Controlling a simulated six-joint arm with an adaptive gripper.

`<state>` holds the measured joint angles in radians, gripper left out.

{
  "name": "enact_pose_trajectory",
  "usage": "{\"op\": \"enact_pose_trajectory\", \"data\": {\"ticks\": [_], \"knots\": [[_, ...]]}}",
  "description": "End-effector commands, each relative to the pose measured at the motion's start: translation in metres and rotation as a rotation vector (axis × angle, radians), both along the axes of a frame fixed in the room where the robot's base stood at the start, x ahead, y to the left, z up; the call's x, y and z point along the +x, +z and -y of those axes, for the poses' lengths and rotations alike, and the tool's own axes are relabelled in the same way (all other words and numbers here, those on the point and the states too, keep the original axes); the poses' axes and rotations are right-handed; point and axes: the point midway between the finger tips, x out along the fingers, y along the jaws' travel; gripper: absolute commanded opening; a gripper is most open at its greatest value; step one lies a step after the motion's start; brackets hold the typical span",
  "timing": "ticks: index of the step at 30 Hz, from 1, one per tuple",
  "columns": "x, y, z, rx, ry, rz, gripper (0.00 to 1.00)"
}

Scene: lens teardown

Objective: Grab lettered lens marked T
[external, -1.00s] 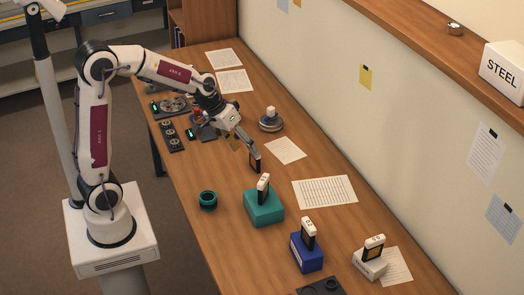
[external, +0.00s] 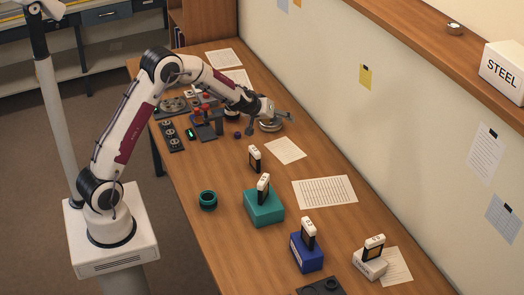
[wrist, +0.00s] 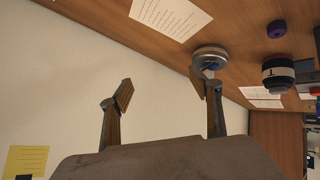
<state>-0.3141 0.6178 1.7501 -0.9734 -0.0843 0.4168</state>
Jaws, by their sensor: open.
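The lens marked T (wrist: 278,76) is a dark cylinder with a white band bearing the letter, at the upper right of the wrist view. In the external view a dark round shape (external: 232,116), probably this lens, is partly hidden below my forearm. My gripper (wrist: 164,92) is open and empty, its two fingers spread wide. The lens lies outside the fingers, beyond the right one. In the external view my gripper (external: 271,122) is over the far side of the table, by a round metal piece (external: 270,127) that it partly covers.
A purple ring (external: 237,134) lies near the lens. A dark plate with a white top (external: 254,158) stands nearer the camera. Teal (external: 264,208), blue (external: 306,253) and white (external: 369,264) blocks each hold a similar plate. The wall (wrist: 60,80) is close to my gripper.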

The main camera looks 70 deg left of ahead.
Motion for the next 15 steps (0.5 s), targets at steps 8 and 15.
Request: {"op": "enact_pose_trajectory", "data": {"ticks": [8,15], "knots": [[0.011,-0.026,-0.090,0.136,0.246,0.035,0.63],[-0.006,-0.029,-0.153,0.270,0.461,0.026,0.63]]}}
